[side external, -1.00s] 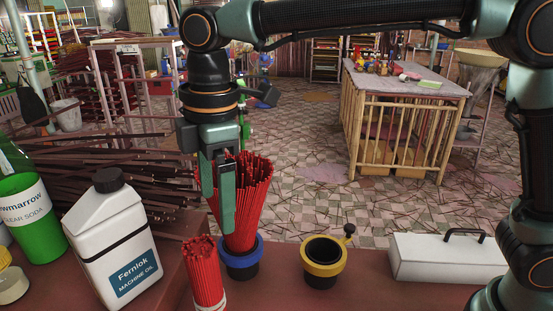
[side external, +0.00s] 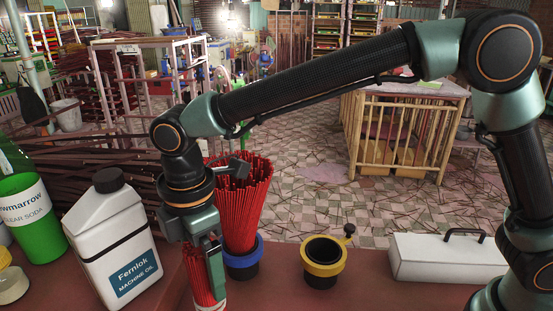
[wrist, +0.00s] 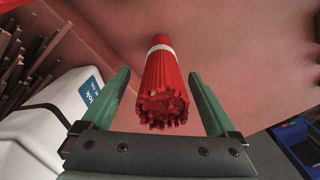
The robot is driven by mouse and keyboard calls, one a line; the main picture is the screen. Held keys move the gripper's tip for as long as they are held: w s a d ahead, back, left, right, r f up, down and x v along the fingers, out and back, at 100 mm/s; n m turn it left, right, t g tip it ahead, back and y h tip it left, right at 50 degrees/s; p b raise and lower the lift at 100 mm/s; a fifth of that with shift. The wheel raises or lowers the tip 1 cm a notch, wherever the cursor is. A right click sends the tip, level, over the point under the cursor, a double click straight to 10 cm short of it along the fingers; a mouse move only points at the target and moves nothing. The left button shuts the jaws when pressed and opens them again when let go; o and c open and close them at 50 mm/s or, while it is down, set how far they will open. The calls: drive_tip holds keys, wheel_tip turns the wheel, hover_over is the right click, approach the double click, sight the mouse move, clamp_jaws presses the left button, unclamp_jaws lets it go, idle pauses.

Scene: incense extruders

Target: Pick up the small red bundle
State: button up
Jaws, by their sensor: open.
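The small red bundle (side external: 196,277) is a tight cluster of red sticks with a pale band, standing at the front of the reddish table, partly hidden by my gripper in the side view. In the wrist view the bundle (wrist: 163,90) shows between my two green fingers, with clear space on both sides. My gripper (wrist: 162,85) is open and points down around the bundle. In the side view my gripper (side external: 215,270) overlaps the bundle's upper part.
A large red bundle (side external: 240,195) stands in a blue-rimmed holder (side external: 243,266) just behind. A white machine oil bottle (side external: 112,240) is close on the left. An empty yellow-rimmed holder (side external: 323,268) and a white box (side external: 445,262) stand to the right.

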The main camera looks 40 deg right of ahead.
drive_tip(key=shift+s+f, duration=0.15)
drive_tip(key=shift+f, duration=1.55)
clamp_jaws()
drive_tip(key=shift+r, duration=0.1)
wheel_tip(320, 180, up, 20)
